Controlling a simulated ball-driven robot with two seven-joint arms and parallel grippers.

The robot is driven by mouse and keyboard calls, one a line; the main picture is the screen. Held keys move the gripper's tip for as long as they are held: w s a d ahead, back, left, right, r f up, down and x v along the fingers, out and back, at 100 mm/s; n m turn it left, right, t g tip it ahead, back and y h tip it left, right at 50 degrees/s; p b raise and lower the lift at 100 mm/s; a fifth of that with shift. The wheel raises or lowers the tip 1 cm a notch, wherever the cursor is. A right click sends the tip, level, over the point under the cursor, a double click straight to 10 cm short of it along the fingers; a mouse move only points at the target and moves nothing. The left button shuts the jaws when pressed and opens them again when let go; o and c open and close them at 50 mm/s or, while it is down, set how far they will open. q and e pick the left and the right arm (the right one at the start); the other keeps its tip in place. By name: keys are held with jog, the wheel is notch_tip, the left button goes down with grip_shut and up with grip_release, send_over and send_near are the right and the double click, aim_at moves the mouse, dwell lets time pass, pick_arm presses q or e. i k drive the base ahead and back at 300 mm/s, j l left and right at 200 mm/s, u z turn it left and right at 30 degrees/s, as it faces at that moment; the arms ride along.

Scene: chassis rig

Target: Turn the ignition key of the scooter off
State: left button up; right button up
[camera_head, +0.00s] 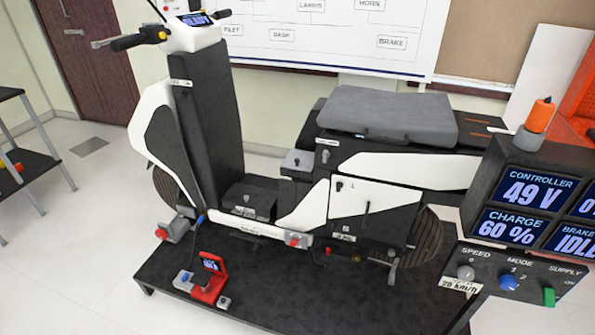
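The white and black scooter (352,208) stands on a dark platform, its handlebar end at the upper left. Its small dash screen (196,19) is lit blue between the handlebars. A small white label (181,83) sits on the front column below the handlebars; I cannot read it clearly. I cannot make out the ignition key or its position for certain. A small dark fitting (339,186) and a thin upright lever (366,208) show on the white side panel. Neither of my grippers is in view.
A console (480,200) at the right shows 49 V and 60 %, with speed and mode knobs and a green supply switch (549,297). A dark shelf (35,166) stands left. The floor at lower left is clear.

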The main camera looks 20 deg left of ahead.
aim_at(182, 95)
jog(key=u, duration=1.3)
